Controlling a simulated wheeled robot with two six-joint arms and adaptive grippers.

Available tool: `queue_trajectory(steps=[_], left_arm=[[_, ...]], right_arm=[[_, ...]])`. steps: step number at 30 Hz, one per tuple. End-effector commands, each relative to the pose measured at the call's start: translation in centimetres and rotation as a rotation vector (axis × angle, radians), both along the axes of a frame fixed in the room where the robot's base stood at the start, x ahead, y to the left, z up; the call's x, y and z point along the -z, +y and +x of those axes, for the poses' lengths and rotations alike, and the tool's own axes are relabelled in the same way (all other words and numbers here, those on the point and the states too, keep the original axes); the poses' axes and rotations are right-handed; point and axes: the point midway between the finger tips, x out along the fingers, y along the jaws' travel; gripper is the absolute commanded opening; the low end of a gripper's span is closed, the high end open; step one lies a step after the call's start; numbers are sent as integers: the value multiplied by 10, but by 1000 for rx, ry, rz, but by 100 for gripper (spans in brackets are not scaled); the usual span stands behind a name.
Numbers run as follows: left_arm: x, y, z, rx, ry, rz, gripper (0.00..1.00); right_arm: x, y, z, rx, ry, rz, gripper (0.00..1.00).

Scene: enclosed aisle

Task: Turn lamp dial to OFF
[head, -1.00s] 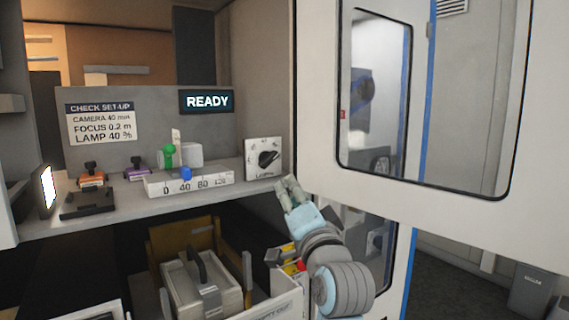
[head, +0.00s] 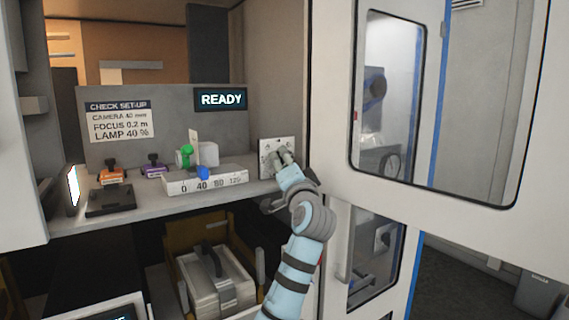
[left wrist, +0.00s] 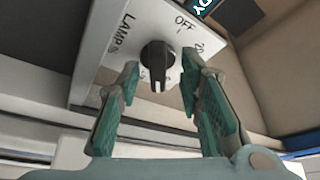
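The lamp dial is a black knob (left wrist: 157,58) on a white plate (head: 268,146) marked LAMP, with OFF at the upper right of the knob in the left wrist view. The knob's bar points down in that view, away from OFF. My left gripper (left wrist: 160,78) is open, with one finger on each side of the knob; I cannot tell whether either touches it. In the head view my left gripper (head: 281,157) is in front of the plate and hides most of the knob. My right gripper is not in view.
A shelf (head: 140,212) carries a white scale block (head: 215,181) with green and blue parts, left of the plate. A READY display (head: 220,99) and a sign reading LAMP 40 % (head: 120,122) are behind. A white windowed door (head: 340,120) stands at the right.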

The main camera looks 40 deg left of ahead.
Motion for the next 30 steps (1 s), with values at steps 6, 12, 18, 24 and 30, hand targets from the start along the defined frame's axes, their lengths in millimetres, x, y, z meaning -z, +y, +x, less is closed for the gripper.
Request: queue_trajectory(steps=[6,12,18,24,30], left_arm=[[0,-1,0,1,0,1,1],[0,-1,0,1,-2,1,0],[2,-1,1,2,-35,-8,0],[5,-1,1,2,-129,-34,0],[7,-2,2,3,-269,-76,0]], right_arm=[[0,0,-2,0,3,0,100],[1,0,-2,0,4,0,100],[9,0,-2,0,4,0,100],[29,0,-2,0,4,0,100],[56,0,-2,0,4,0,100]])
